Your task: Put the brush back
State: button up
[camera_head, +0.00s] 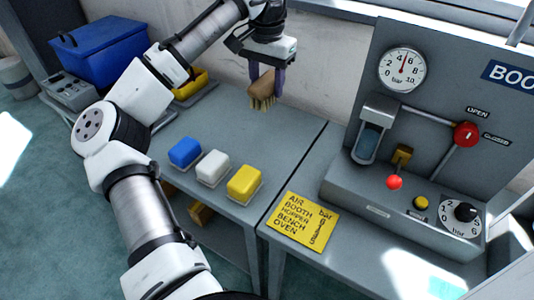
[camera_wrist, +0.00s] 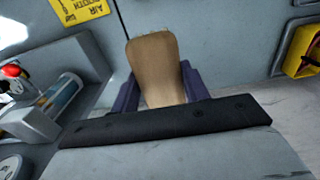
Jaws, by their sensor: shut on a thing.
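My gripper (camera_head: 267,80) is shut on a brush (camera_head: 263,88) with a tan wooden body and pale bristles. It holds the brush above the back of the grey bench, near the wall, bristles pointing down. In the wrist view the brush (camera_wrist: 155,62) sits between the two dark purple fingers of my gripper (camera_wrist: 158,88). A yellow holder (camera_head: 190,84) stands at the back left of the bench, partly hidden by my arm; a yellow holder with a dark inside (camera_wrist: 303,52) shows at the right of the wrist view.
Blue (camera_head: 185,152), white (camera_head: 213,167) and yellow (camera_head: 244,182) blocks stand along the bench's front. A blue bin (camera_head: 105,52) is at the back left. A grey gauge panel (camera_head: 425,110) rises at right, with a yellow sign (camera_head: 303,222) before it. The bench middle is clear.

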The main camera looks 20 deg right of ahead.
notch_tip(320, 180, down, 19)
jog(key=shift+f+p, duration=0.1)
jog(key=shift+p, duration=0.3)
jog(key=shift+f, duration=0.1)
jog(key=o, duration=1)
jog(key=shift+c, duration=0.2)
notch_tip(320, 180, up, 12)
jog(key=b, duration=0.1)
